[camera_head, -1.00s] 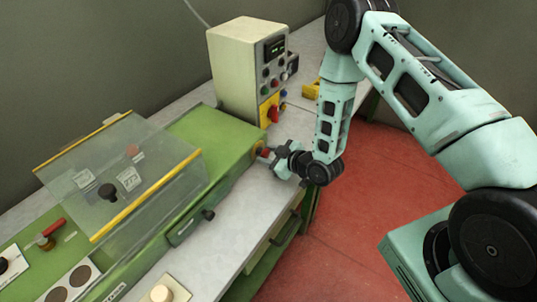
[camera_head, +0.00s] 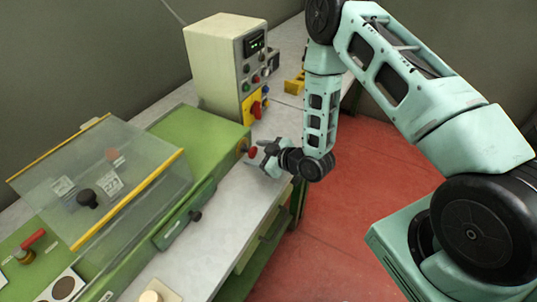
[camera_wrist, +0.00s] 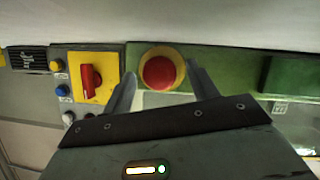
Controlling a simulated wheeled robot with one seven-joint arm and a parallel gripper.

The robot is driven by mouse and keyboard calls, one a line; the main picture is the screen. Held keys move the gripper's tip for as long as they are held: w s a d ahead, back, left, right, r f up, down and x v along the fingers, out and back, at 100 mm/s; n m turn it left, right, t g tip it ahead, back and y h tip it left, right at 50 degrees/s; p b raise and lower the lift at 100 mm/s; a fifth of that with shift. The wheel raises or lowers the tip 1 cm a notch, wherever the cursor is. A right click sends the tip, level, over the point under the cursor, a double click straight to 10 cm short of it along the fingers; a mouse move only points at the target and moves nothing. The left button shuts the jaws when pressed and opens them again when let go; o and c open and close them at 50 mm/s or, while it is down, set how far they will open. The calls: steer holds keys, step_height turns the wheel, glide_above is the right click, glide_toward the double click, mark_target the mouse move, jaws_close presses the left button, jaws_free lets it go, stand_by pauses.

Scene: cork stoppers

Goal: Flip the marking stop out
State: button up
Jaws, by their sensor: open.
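No part is readably labelled as the marking stop, so I cannot tell which it is. The green machine (camera_head: 200,137) has a red-handled lever (camera_head: 33,239) at its near left and a dark knob (camera_head: 195,216) on its front side. My gripper (camera_head: 262,158) is open at the machine's right end, in front of a red mushroom button (camera_head: 250,152). In the wrist view my gripper (camera_wrist: 162,70) has its two fingers on either side of the red button (camera_wrist: 159,73) on its yellow ring. Nothing is held; contact cannot be told.
A clear guard with yellow edges (camera_head: 128,200) covers the machine's middle. A cream control box (camera_head: 215,65) with a red switch on a yellow plate (camera_wrist: 90,77) stands behind. A grey bench (camera_head: 225,215) runs along the front. Red floor (camera_head: 340,210) lies open to the right.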

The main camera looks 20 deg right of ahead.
steer(key=b+v, duration=0.3)
steer(key=v, duration=0.8)
steer(key=shift+s+f, duration=0.1)
steer(key=shift+f, duration=0.05)
steer(key=p+v, duration=0.6)
